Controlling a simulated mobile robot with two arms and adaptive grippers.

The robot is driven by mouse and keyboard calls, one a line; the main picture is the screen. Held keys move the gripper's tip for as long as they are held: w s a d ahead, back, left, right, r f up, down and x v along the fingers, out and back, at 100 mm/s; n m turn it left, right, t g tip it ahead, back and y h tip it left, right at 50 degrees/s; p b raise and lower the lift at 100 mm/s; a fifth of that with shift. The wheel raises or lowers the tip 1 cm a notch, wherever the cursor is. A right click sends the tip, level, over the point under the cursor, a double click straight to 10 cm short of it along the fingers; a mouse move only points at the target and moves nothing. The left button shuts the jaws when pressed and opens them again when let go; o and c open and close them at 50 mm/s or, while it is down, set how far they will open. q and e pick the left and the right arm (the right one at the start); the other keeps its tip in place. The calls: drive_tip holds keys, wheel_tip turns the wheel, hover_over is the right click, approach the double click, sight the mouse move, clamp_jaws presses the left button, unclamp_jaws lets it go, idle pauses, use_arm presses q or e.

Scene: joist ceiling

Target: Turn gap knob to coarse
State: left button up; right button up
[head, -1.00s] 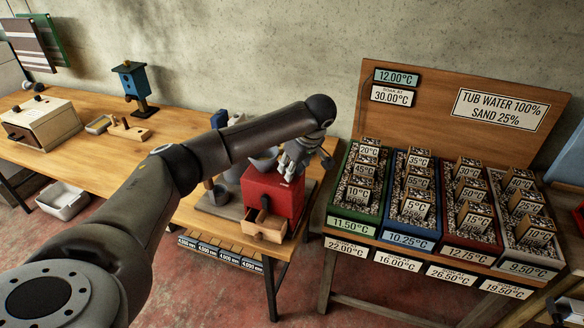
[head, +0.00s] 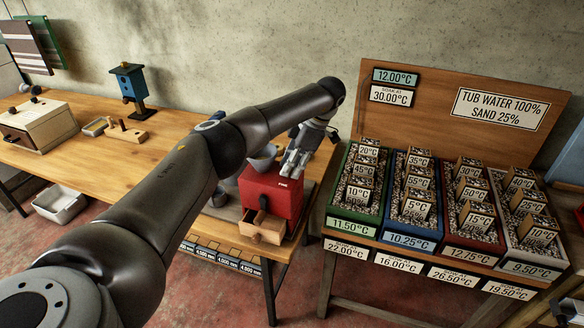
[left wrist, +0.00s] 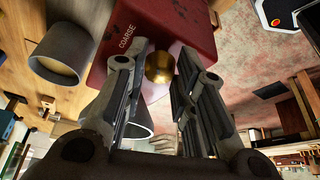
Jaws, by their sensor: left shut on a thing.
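In the left wrist view "COARSE" is lettered on the red body (left wrist: 118,62). The round brass gap knob (left wrist: 160,65) shows there between my fingers; in the head view it is hidden. My left gripper (head: 293,162) points down over the mill and is shut on the knob. My right gripper is not clearly seen.
A grey bowl (head: 262,160) is close behind the mill. The bench middle is mostly clear.

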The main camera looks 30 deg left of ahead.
use_arm(q)
drive_tip(key=shift+w+a+n+h+b, duration=0.15)
drive_tip(key=shift+n+h+b, duration=0.35)
drive_tip(key=shift+n, duration=0.7)
drive_tip(key=shift+g, duration=0.3)
drive_tip(key=o, duration=1)
